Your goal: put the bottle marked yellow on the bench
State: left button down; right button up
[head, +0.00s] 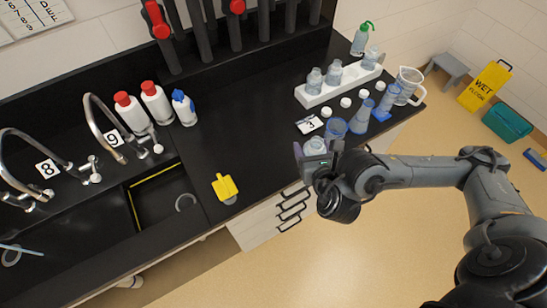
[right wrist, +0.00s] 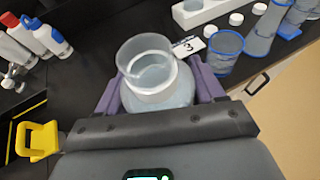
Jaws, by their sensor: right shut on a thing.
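My right gripper (head: 316,161) is shut on a clear, open-mouthed bottle (head: 314,145) at the front edge of the black bench (head: 262,110). In the right wrist view the bottle (right wrist: 158,88) sits upright between the purple fingers, with pale contents. I see no yellow mark on it; its lower part is hidden. I cannot tell whether it touches the bench. Two similar clear bottles (head: 314,80) (head: 334,73) stand in the white rack (head: 307,99), and another (head: 371,57) is at its far end. My left gripper is not in view.
A card marked 3 (head: 309,124), several white caps (head: 347,102), a blue-tinted beaker (head: 335,128), a flask (head: 361,117) and a clear jug (head: 408,86) crowd the right end. A yellow object (head: 225,187) sits by the sink. The bench middle is clear.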

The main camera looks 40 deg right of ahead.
jog(key=shift+s+d+r, duration=0.3)
jog(key=shift+s+r, duration=0.1)
jog(key=shift+s, duration=0.15)
jog(key=shift+s+d, duration=0.15)
jog(key=shift+s, duration=0.05)
jog(key=w+f+b, duration=0.2)
jog(key=b, duration=0.3)
jog(key=shift+f, duration=0.1)
jog(key=w+f+b, duration=0.2)
jog(key=w, duration=0.1)
jog(key=w+a+f+b, duration=0.1)
jog(key=w+f+b, duration=0.5)
jog(key=shift+w+a, duration=0.15)
jog(key=shift+a, duration=0.1)
jog(key=shift+f, duration=0.25)
